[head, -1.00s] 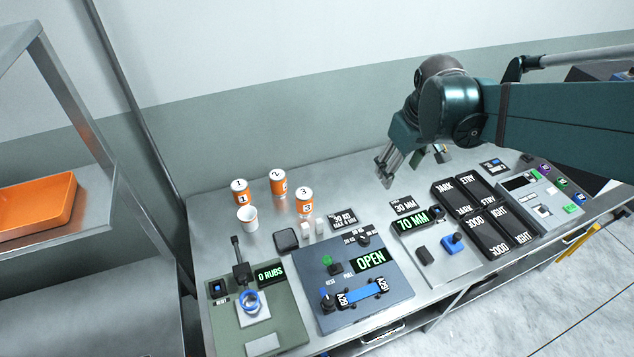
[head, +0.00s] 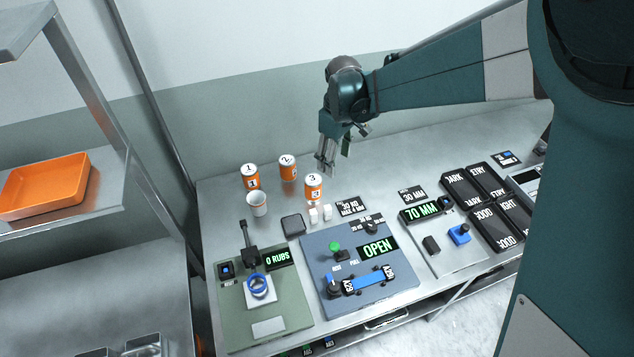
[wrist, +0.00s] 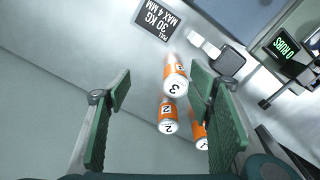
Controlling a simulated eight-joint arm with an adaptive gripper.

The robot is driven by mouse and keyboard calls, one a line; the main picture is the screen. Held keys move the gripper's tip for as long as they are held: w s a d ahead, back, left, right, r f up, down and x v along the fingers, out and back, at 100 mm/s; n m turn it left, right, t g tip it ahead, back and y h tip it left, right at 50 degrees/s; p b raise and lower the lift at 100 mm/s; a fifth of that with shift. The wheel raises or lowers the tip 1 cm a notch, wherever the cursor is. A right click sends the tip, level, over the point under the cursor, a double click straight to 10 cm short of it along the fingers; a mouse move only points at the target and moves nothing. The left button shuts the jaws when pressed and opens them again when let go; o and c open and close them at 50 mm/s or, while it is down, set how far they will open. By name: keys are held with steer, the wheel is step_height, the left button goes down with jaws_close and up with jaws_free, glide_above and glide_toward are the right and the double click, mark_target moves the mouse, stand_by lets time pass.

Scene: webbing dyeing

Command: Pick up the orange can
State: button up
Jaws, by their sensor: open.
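Three orange cans with white numbered tops stand upright at the back left of the metal bench: can 1 (head: 251,178), can 2 (head: 287,168) and can 3 (head: 313,188). My gripper (head: 326,166) is open and empty, above the bench and close to can 3 in the head view. In the wrist view, can 3 (wrist: 175,78) and can 2 (wrist: 167,118) show between the spread fingers. Can 1 (wrist: 198,128) is partly hidden behind the right finger. I see no can touched.
A white cup (head: 257,204) stands in front of can 1. Small white blocks (head: 320,213) and a dark square pad (head: 293,225) lie in front of can 3. Panels with displays fill the bench front. A shelf with an orange tray (head: 46,186) stands at left.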

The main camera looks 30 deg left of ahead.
steer(key=n, duration=0.2)
glide_above(313, 179)
steer(key=shift+g, duration=0.3)
steer(key=f, duration=0.5)
steer(key=shift+w+f, duration=0.2)
steer(key=shift+f, duration=0.1)
steer(key=shift+f, duration=1.3)
steer(key=shift+s+f, duration=0.15)
steer(key=shift+f, duration=2.45)
steer(key=c, duration=1.2)
